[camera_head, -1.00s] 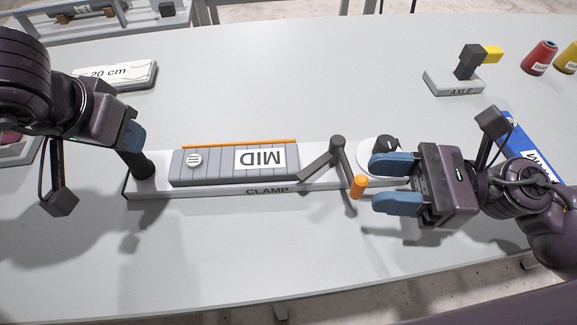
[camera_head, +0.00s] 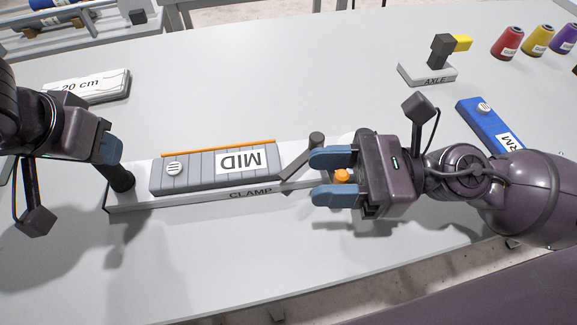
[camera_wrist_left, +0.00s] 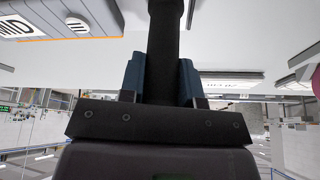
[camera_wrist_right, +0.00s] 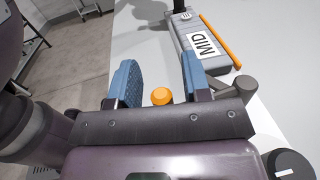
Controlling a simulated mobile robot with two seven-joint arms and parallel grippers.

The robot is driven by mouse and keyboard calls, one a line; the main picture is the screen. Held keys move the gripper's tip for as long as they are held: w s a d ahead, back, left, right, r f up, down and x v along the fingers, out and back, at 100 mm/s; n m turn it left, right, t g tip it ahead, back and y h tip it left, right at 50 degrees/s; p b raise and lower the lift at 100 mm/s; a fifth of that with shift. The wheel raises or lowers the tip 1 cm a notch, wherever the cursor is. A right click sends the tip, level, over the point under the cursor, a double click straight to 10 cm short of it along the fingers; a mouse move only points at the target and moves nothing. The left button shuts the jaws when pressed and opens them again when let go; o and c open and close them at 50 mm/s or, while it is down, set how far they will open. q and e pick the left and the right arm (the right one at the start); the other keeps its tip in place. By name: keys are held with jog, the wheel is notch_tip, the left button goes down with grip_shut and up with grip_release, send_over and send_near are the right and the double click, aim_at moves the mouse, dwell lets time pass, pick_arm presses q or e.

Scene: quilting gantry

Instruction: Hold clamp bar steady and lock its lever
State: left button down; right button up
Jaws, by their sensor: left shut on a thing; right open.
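The clamp bar (camera_head: 225,198) is a white base marked CLAMP, with a grey MID block (camera_head: 205,172) lying on it. My left gripper (camera_head: 118,160) is shut on the black post (camera_head: 121,180) at the bar's left end; the post also shows between the fingers in the left wrist view (camera_wrist_left: 165,50). The lever (camera_head: 302,158) is a dark arm at the bar's right end with an orange knob (camera_head: 342,175). My right gripper (camera_head: 335,176) is open, its blue fingers on either side of the knob, which also sits between them in the right wrist view (camera_wrist_right: 161,96). Contact cannot be told.
A 20 cm block (camera_head: 90,86) lies at the back left. An AXLE stand (camera_head: 428,75), a blue ARM piece (camera_head: 490,125) and several thread cones (camera_head: 507,43) are at the right. The table front is clear.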

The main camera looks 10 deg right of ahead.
jog(key=shift+f, duration=0.2)
jog(key=shift+c, duration=0.4)
grip_shut()
jog(key=shift+a, duration=0.15)
jog(key=shift+x, duration=0.9)
jog(key=shift+w+a, duration=0.45)
jog(key=shift+a, duration=0.05)
jog(key=shift+o, duration=0.4)
grip_release()
